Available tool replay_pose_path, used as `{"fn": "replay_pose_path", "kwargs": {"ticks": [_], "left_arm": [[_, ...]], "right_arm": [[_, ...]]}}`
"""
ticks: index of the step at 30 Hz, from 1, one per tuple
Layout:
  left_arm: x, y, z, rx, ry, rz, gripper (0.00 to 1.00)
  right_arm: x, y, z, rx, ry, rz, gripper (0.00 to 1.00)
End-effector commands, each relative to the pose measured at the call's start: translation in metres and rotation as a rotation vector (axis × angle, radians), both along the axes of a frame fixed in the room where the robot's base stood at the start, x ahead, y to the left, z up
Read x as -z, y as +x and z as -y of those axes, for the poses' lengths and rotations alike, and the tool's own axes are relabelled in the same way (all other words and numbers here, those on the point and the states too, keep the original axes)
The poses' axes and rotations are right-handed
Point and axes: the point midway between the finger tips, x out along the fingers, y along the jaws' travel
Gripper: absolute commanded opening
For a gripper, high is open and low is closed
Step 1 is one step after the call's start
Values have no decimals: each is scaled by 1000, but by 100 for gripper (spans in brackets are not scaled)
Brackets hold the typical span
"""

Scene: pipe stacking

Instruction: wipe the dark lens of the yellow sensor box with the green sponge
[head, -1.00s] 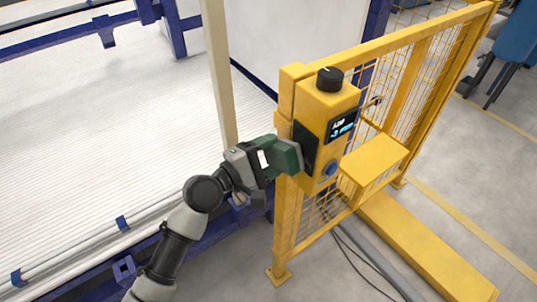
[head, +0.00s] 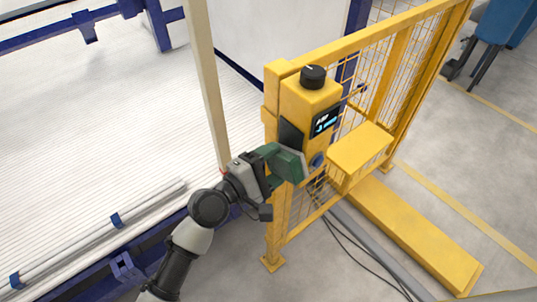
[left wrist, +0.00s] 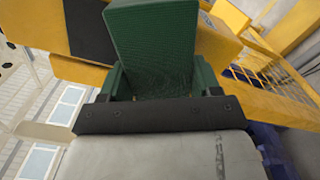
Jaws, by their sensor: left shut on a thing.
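The yellow sensor box (head: 299,102) is mounted on the yellow fence post, with a black knob on top and a small lit display. Its dark lens (head: 290,133) is on the left-hand face; it also shows as a dark patch in the left wrist view (left wrist: 89,30). My left gripper (head: 273,165) is shut on the green sponge (head: 288,163), which also shows large in the left wrist view (left wrist: 154,45). The sponge is at the lower edge of the lens, hiding what lies behind it. I cannot tell whether it touches the face. My right gripper is out of view.
A yellow mesh fence (head: 405,75) stands behind and right of the box. A yellow shelf (head: 359,147) juts out right of it. A pale upright post (head: 206,80) stands left, beside the white ribbed bed (head: 90,110). Cables lie on the floor below.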

Motion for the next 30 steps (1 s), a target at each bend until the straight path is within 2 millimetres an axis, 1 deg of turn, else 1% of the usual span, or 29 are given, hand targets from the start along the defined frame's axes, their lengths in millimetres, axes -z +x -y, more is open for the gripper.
{"fn": "replay_pose_path", "kwargs": {"ticks": [1, 3, 9, 11, 16, 25, 30], "left_arm": [[-3, -4, 4, 1, -2, -1, 40], [-3, -9, 8, 0, -3, -2, 40], [-2, -16, 15, 0, -1, -1, 40], [-2, -15, 16, 0, -1, 1, 40], [0, -11, 14, -1, -1, 2, 40], [1, 9, -3, -3, 0, 2, 40], [0, 14, -7, -2, -1, 2, 40]], "right_arm": [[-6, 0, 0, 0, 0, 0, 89], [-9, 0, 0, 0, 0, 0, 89], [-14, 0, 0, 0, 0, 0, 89], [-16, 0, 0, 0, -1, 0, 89], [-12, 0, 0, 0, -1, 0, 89], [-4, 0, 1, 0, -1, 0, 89], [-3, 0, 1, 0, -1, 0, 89]]}}
